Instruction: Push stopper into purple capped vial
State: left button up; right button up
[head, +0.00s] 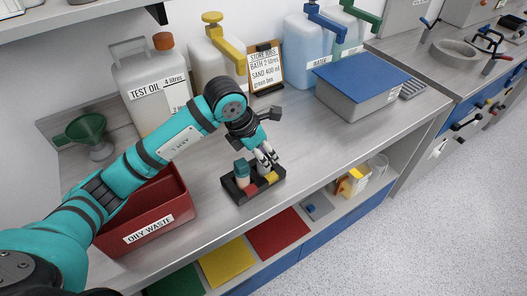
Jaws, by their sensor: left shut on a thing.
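My left gripper (267,159) reaches down over a small black rack (238,194) on the steel bench. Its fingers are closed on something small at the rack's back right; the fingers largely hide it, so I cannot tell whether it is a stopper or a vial. A vial with a dark teal top (242,167) stands upright in the rack, just left of the fingers. The rack's front shows red and yellow patches. I cannot make out a purple cap at this size. My right gripper is not in view.
A red OILY WASTE bin (150,238) stands left of the rack, under my left arm. Behind are a TEST OIL jug (150,88), a green funnel (87,128) and a blue-lidded box (362,80). The bench right of the rack is clear up to its front edge.

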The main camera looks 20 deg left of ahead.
pick_arm(q)
jog(key=shift+f+b, duration=0.3)
jog(key=shift+f, duration=0.1)
jog(key=o, duration=0.9)
jog(key=shift+r, duration=0.1)
jog(key=v, duration=1.2)
jog(key=shift+s, duration=0.1)
